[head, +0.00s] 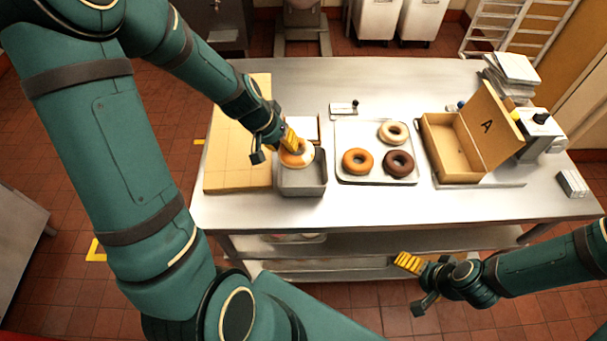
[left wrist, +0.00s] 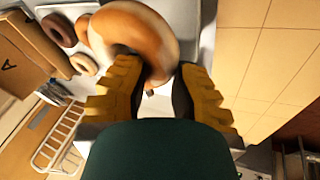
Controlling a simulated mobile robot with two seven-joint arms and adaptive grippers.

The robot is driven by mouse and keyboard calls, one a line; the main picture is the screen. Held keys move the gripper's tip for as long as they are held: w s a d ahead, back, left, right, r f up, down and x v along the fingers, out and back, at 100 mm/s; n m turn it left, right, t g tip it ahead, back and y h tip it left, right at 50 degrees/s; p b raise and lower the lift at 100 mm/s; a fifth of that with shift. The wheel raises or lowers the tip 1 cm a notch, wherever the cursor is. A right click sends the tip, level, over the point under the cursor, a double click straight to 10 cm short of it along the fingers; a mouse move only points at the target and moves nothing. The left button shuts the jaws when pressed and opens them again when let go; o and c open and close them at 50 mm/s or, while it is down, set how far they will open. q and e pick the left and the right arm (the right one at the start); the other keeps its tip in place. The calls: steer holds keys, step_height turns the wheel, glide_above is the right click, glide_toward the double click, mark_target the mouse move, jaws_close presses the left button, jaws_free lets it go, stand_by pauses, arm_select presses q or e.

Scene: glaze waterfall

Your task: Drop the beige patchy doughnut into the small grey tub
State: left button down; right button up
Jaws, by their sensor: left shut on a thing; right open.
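The beige patchy doughnut (head: 296,155) is orange-brown with pale patches. My left gripper (head: 291,142) is shut on it and holds it at the back part of the small grey tub (head: 303,187), at or above the rim. I cannot tell how far above the tub it is. In the left wrist view the doughnut (left wrist: 135,40) sits between the yellow fingers (left wrist: 155,92). My right gripper (head: 410,265) is open and empty, in front of the table's front edge at the lower right.
A tray (head: 377,174) right of the tub holds an orange-brown, a dark brown and a pale doughnut. An open cardboard box (head: 449,150) marked A stands further right. A tan board (head: 235,178) lies left of the tub. The table front is clear.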

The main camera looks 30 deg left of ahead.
arm_select(q)
steer(key=shift+f, duration=0.4)
arm_select(e)
steer(key=shift+f, duration=0.3)
arm_select(q)
steer(key=c, duration=0.9)
jaws_free()
steer(key=shift+o, duration=0.2)
steer(key=shift+r, duration=0.1)
steer(key=v, duration=1.2)
